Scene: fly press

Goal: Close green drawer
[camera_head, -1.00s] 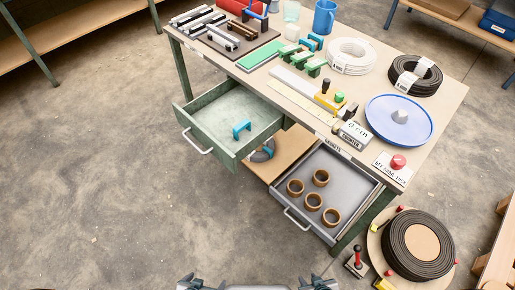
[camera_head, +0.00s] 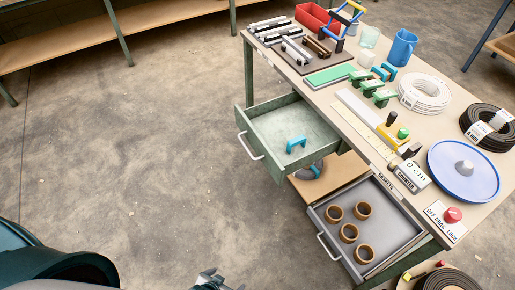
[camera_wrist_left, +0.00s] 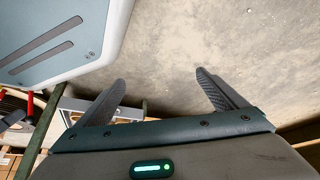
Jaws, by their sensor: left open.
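The green drawer (camera_head: 272,155) stands pulled out from the left end of the workbench in the head view. Its metal handle (camera_head: 250,146) is on the front, and a blue handle-shaped piece (camera_head: 296,144) lies inside. My left gripper (camera_head: 216,280) shows at the bottom edge of the head view, well below and apart from the drawer. In the left wrist view the left gripper (camera_wrist_left: 162,92) has its two fingers spread wide with nothing between them, over bare floor. My right gripper is in neither view now.
A grey drawer (camera_head: 330,250) with several brown rings is also pulled out, below and right of the green one. The workbench (camera_head: 330,95) is crowded with tools, cable coils and a blue plate (camera_head: 440,180). The floor (camera_head: 140,150) left of the drawers is clear.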

